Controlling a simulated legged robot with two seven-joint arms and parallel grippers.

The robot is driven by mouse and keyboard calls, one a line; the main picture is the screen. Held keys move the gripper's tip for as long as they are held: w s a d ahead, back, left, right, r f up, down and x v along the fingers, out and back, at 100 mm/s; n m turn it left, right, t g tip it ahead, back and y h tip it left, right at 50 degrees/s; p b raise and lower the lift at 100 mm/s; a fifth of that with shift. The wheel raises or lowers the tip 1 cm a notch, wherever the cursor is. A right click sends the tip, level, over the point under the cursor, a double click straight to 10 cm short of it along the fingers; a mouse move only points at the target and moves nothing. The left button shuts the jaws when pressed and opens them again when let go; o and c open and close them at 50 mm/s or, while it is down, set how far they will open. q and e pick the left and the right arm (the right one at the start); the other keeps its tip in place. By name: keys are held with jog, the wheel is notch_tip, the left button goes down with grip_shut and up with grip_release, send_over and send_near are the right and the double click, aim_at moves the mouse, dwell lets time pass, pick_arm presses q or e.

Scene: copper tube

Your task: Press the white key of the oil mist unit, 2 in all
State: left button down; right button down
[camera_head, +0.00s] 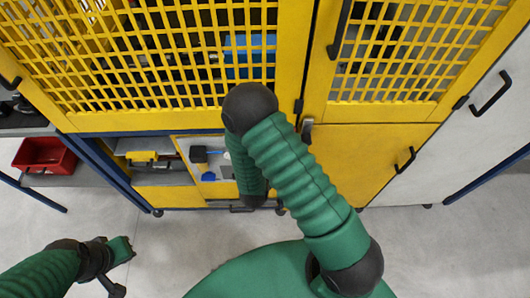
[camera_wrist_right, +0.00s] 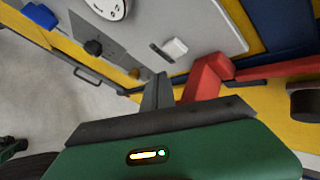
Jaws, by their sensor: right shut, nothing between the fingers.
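The white key (camera_wrist_right: 175,48) is a small white block beside a dark slot on a grey panel (camera_wrist_right: 215,28) in the right wrist view. I take this panel to be the oil mist unit's. My right gripper (camera_wrist_right: 157,80) is shut and empty, its dark fingers together just below the key in the picture. I cannot tell whether they touch the panel. In the head view my right arm hides the right gripper and the key. My left gripper (camera_head: 118,250) is at the lower left, over the floor, away from the cabinet; its jaws are unclear.
A red angled part (camera_wrist_right: 207,75) lies close right of the right fingers. Yellow mesh doors (camera_head: 170,55) fill the upper head view. A red bin (camera_head: 45,155) stands at left.

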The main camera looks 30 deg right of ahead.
jog(key=shift+s+a, duration=0.35)
jog(key=shift+s, duration=0.2)
jog(key=shift+s+a, duration=0.35)
jog(key=shift+s, duration=0.2)
dwell(1.6)
